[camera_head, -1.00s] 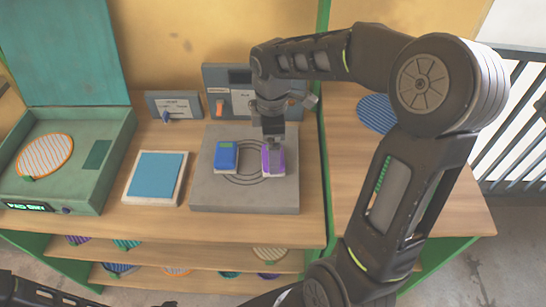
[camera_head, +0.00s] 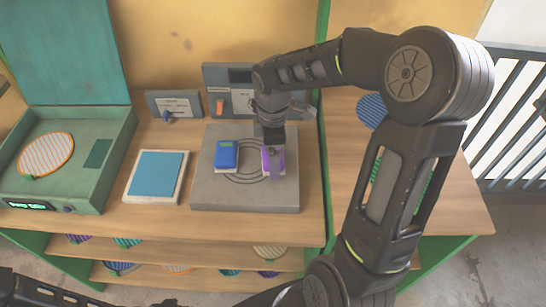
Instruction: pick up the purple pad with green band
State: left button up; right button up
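The purple pad (camera_head: 266,158) stands on a small white base on the right part of the grey plate (camera_head: 245,198). My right gripper (camera_head: 274,172) points down at the purple pad from above. Its fingers overlap the pad and cover part of it. Whether the fingers grip it cannot be told, and a green band on it cannot be made out. A blue pad (camera_head: 226,154) with a green band at its top sits on the left part of the same plate. My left arm (camera_head: 40,290) shows only at the lower left edge, and its gripper is out of view.
A green open-lidded box (camera_head: 90,185) with an orange-rimmed striped disc (camera_head: 46,155) is at left. A blue-topped white tray (camera_head: 182,190) lies beside the plate. Control boxes (camera_head: 174,106) stand behind. Several discs lie on the shelves below. A blue disc (camera_head: 371,110) is at right.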

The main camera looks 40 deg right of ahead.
jog(key=c, duration=1.1)
jog(key=shift+r, duration=0.1)
jog(key=shift+c, duration=0.2)
notch_tip(320, 180, up, 10)
jog(key=shift+f+b, duration=0.1)
jog(key=shift+b, duration=0.35)
